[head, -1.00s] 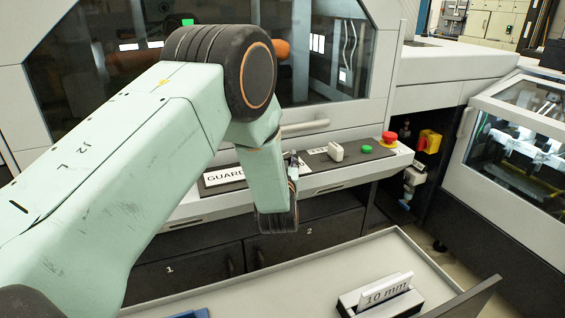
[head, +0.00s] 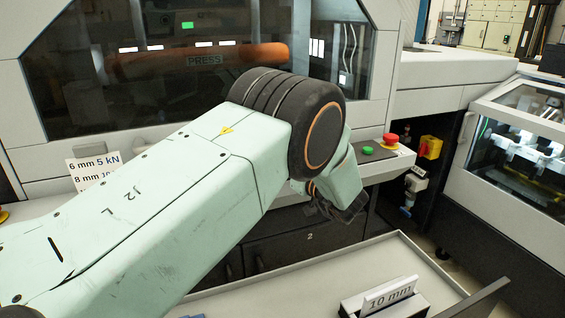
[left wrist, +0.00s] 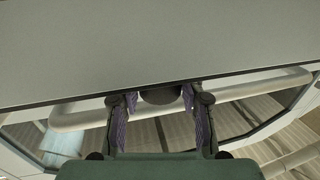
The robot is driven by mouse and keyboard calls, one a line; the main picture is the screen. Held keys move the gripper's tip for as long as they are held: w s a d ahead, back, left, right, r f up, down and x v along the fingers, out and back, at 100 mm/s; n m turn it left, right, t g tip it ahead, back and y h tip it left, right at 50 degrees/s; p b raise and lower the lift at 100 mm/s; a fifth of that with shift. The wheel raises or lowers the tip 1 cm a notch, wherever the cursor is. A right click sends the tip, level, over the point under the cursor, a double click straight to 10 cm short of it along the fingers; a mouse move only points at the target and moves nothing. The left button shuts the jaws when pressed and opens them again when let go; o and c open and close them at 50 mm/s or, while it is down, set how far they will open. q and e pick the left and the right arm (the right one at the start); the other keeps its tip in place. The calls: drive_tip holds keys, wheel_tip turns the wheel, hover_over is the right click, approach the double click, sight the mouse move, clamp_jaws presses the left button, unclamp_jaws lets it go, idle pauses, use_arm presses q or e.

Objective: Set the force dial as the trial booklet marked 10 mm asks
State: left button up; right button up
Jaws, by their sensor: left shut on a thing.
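The trial booklet marked 10 mm (head: 388,294) stands in a dark holder at the lower right of the head view. A card at the left (head: 88,170) reads 6 mm 5 kN and starts an 8 mm line; my left arm covers the rest. In the left wrist view, my left gripper (left wrist: 160,100) is shut on a dark round knob (left wrist: 160,96), which looks like the force dial, below a grey surface. Its pointer or marks cannot be seen. My right gripper is not in view.
A red stop button (head: 391,139) and a green button (head: 368,151) sit right of my arm. A yellow-red switch (head: 430,147) is farther right. The press window (head: 200,80) stands behind; a pale handle bar (left wrist: 75,120) runs behind the fingers.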

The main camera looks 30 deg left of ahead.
use_arm(q)
drive_tip(key=shift+r, duration=0.1)
idle(0.4)
drive_tip(key=o, duration=1.2)
drive_tip(key=shift+a, duration=0.1)
drive_tip(key=v, duration=0.7)
drive_tip(key=shift+d, duration=0.3)
